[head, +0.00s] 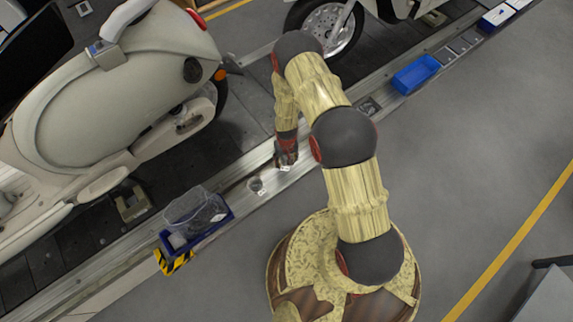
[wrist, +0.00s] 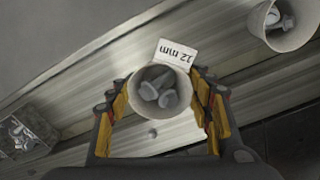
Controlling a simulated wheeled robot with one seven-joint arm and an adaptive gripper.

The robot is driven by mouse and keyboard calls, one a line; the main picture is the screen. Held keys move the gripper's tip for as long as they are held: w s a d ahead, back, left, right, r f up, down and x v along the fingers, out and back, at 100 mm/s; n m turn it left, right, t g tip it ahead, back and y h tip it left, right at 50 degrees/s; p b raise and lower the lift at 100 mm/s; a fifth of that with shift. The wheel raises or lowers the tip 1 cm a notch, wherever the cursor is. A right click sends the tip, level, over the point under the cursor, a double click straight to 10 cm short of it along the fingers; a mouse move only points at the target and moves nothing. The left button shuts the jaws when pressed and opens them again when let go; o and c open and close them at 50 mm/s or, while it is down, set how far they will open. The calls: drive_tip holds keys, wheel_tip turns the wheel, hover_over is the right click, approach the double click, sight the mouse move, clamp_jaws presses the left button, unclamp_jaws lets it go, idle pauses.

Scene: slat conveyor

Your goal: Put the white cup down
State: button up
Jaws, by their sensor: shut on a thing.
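The white cup (wrist: 139,84) is seen from above in the wrist view, between my gripper's fingers (wrist: 163,98). Several grey bolts (wrist: 160,90) are inside it. A white card reading "12 mm" (wrist: 175,54), upside down in the picture, is at the cup's far rim. My gripper (head: 287,160) is shut on the cup, over the metal ledge beside the conveyor in the head view. The gripper mostly hides the cup there. I cannot tell whether the cup's base touches the ledge.
A second light cup (wrist: 296,38) with metal pieces stands at the upper right; it also shows in the head view (head: 256,187). A blue bin (head: 203,236) and an empty blue tray (head: 417,74) sit along the ledge. A cream scooter (head: 115,105) stands on the conveyor (head: 60,245).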

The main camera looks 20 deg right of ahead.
sight(286, 164)
drive_tip(key=shift+f+b, duration=0.6)
drive_tip(key=shift+f, duration=0.9)
drive_tip(key=shift+f, duration=0.2)
drive_tip(key=o, duration=1.2)
drive_tip(key=shift+o, duration=0.4)
drive_tip(key=shift+r, duration=0.1)
